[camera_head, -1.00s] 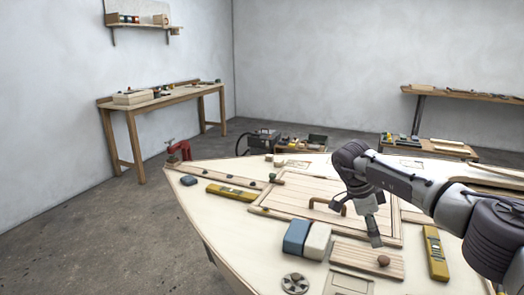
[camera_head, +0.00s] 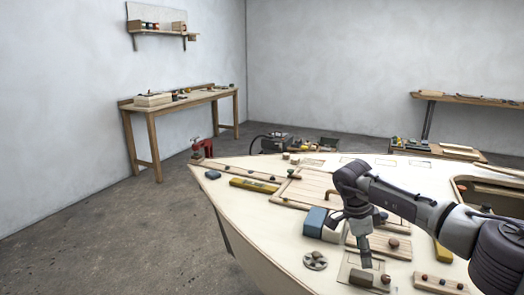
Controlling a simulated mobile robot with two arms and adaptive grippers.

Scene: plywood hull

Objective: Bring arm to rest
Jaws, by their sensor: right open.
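My right arm comes in from the right over the pale plywood hull (camera_head: 262,240). Its right gripper (camera_head: 350,240) hangs down with its dark fingers spread open, and I see nothing between them. It is in front of the slatted hatch (camera_head: 302,187), close to a blue-and-white block (camera_head: 315,221) and a small slatted board with a knob (camera_head: 392,243). I cannot tell whether a fingertip touches the hull. The gripper and forearm hide part of the hatch and deck. My left gripper is not in view.
A yellow level (camera_head: 254,185), a round vented disc (camera_head: 315,261) and a knobbed panel (camera_head: 440,284) lie on the deck. A workbench (camera_head: 180,99) stands at the left wall. The floor at left is clear.

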